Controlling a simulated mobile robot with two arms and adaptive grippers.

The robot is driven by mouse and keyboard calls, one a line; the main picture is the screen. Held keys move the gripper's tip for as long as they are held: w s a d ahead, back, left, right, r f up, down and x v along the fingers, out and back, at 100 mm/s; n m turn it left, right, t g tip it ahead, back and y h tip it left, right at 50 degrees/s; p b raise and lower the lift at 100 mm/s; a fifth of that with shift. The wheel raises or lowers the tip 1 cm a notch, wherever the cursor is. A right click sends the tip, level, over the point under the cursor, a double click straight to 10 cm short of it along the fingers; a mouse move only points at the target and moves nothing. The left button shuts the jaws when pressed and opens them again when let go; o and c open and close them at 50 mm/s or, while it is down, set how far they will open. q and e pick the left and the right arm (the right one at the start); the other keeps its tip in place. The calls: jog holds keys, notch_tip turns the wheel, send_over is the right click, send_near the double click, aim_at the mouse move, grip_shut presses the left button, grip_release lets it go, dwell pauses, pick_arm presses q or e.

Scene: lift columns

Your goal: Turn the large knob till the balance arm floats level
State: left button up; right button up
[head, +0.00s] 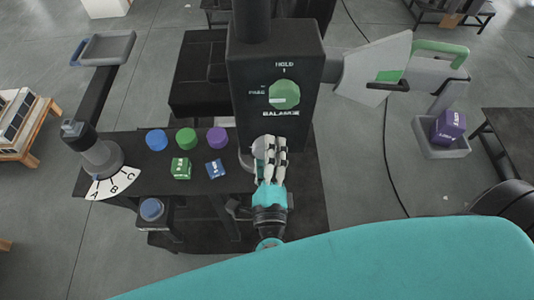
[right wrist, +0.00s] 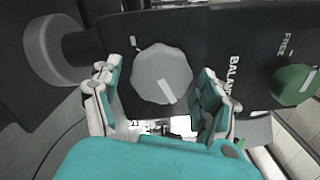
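The large grey knob (head: 262,146) is on the black column's (head: 245,75) lower front, below the word BALANCE. It shows whole in the right wrist view (right wrist: 162,75), with a pale bar mark pointing down and slightly right. My right gripper (head: 270,150) is open, its fingers either side of the knob; a narrow gap shows at each side, contact is unclear. The grey balance arm (head: 370,70) extends right from the column, with a dark pointer (head: 388,87) beside a green patch. A purple cube (head: 449,126) sits in its hanging tray (head: 425,143). Whether it is level is unclear. My left gripper is out of view.
A green knob (head: 284,95) with HOLD and FREE labels is above. Blue (head: 157,140), green (head: 186,138) and purple (head: 217,138) discs and two cubes lie on the black bench, left. A grey pivot post (head: 100,157) over an A-B-C dial stands at its left end.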

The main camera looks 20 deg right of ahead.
jog(key=shift+o, duration=0.4)
jog(key=v, duration=1.2)
jog(key=w+a+f+n+y+b, duration=0.1)
jog(key=a+f+n+y, duration=0.2)
jog(key=f+n, duration=0.4)
jog(key=a+f+n+y+b, duration=0.1)
jog(key=a+f+n+y, duration=0.25)
jog(key=f, duration=0.45)
notch_tip(320, 180, down, 19)
jog(key=s+d+n+g+y+b, duration=0.25)
jog(key=n+g, duration=0.25)
jog(key=n, duration=0.4)
jog(key=s+d+f+n+g+h+b, duration=0.1)
jog(key=s+d+f+n+g, duration=0.2)
jog(key=f, duration=0.5)
jog(key=s+d+f+n+g+b, duration=0.1)
jog(key=s+d+f+n+g, duration=0.15)
jog(key=d+f, duration=0.4)
jog(key=s+d+f+n+g+h+b, duration=0.1)
jog(key=s+d+f+n+g+h, duration=0.2)
jog(key=s+d+f+g, duration=0.3)
jog(key=s+d+f, duration=0.4)
jog(key=s+f, duration=0.1)
jog(key=s, duration=0.1)
jog(key=shift+f, duration=0.35)
